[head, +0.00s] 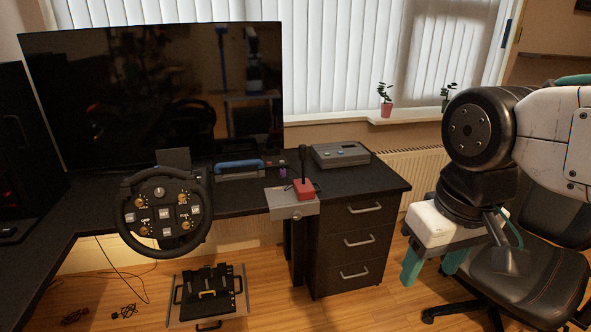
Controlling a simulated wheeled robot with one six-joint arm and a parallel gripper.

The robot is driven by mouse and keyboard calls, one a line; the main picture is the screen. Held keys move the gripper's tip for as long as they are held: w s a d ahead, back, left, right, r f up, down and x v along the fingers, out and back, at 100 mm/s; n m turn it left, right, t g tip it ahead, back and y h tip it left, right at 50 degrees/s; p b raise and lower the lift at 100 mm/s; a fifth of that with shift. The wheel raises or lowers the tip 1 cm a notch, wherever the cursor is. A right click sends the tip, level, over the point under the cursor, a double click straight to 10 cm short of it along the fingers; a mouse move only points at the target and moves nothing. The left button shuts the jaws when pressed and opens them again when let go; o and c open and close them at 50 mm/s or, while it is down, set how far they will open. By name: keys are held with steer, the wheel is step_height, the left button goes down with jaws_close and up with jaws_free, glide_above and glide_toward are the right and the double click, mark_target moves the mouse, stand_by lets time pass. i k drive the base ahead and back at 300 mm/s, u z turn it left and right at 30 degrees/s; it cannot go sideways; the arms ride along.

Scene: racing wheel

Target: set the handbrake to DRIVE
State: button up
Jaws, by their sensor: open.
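The handbrake is a dark upright lever (303,168) with a red base (304,189) on a grey mount (291,206) clamped at the desk's front edge. The lever looks close to vertical; I see no DRIVE marking I can read. My gripper (433,266) hangs at the right, over the floor in front of the chair. Its two green fingers are apart, pointing down, and nothing is between them. It is well to the right of the handbrake and apart from it.
The racing wheel (163,213) stands left of the handbrake, with pedals (208,292) on the floor below. A grey box (340,154) and a blue-handled item (238,169) lie behind on the desk. A drawer unit (357,240) and black chair (530,275) are near my gripper.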

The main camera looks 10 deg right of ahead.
mark_target(305, 192)
steer(key=k, duration=0.55)
steer(key=z, duration=0.6)
steer(key=i, duration=1.45)
steer(key=u, duration=0.6)
